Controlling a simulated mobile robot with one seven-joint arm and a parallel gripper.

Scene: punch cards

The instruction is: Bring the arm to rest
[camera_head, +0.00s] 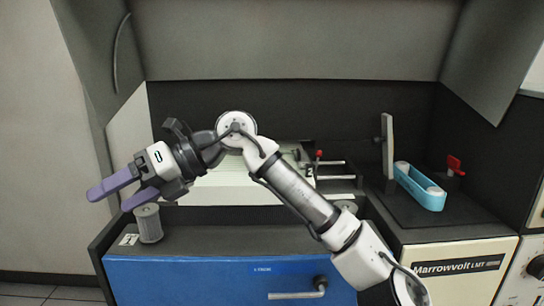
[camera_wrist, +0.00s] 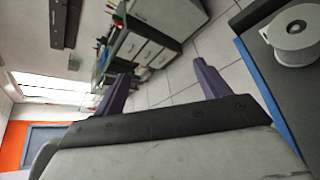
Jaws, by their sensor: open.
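My arm is raised and bent in front of the workstation in the head view. My gripper (camera_head: 110,193) is at its left end, with two purple fingers pointing left and spread apart, nothing between them. In the wrist view my gripper (camera_wrist: 160,84) is also open and empty, with floor tiles and distant furniture beyond the fingers. A grey ribbed cylinder (camera_head: 148,224) stands on the left end of the counter, just below and behind the fingers. It also shows in the wrist view (camera_wrist: 292,38) at the upper right, apart from the fingers.
A blue drawer front (camera_head: 215,283) with a handle lies below the counter. A light blue oblong holder (camera_head: 420,187) and a red-handled part (camera_head: 455,165) are at the right. A red-knobbed lever (camera_head: 318,162) rises behind my arm. Open floor lies left of the counter.

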